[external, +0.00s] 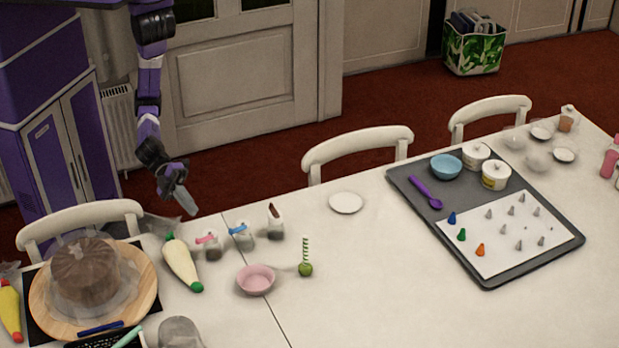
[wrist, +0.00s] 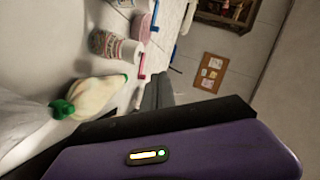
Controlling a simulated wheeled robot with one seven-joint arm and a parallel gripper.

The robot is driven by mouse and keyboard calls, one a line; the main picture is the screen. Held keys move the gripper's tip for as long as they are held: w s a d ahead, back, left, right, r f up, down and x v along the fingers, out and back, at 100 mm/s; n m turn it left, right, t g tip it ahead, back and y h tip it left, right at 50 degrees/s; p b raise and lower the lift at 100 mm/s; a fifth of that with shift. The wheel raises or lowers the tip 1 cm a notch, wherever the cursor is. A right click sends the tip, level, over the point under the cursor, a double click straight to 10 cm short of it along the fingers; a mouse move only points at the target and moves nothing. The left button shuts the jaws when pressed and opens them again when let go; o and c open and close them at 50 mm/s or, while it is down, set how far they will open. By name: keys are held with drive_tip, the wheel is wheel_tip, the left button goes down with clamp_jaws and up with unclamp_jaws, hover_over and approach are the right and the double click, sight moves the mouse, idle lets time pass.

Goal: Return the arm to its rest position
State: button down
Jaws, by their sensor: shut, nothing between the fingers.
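My arm hangs down from the upper left in the external view, in front of the cabinet door. My gripper (external: 187,203) is shut and empty, pointing down and to the right, near the table's far edge. In the wrist view its grey fingers (wrist: 158,93) lie together with nothing between them. A piping bag with a green tip (external: 182,264) lies on the table just below my gripper in the external view. It also shows in the wrist view (wrist: 97,95). I cannot tell the exact gap between my gripper and the table.
A chocolate cake (external: 84,268) stands on a wooden turntable (external: 148,291) at the left. Small jars (external: 243,238) and a pink bowl (external: 256,279) stand right of the piping bag. White chairs (external: 358,142) line the far side. A grey tray (external: 492,279) is at right.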

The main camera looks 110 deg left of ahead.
drive_tip(key=s+a+r+n+y, duration=0.1)
drive_tip(key=s+a+n, duration=0.3)
drive_tip(key=a, duration=0.6)
drive_tip(key=s+a+r+n+t+y, duration=0.1)
drive_tip(key=s+a+r+n+y, duration=0.1)
drive_tip(key=a+n, duration=0.6)
drive_tip(key=s+a+r+n+y, duration=0.2)
drive_tip(key=s+a+n+y, duration=0.2)
drive_tip(key=a, duration=1)
drive_tip(key=s+n, duration=0.1)
drive_tip(key=n, duration=0.1)
drive_tip(key=shift+s+n+t, duration=0.3)
drive_tip(key=shift+n+t, duration=0.1)
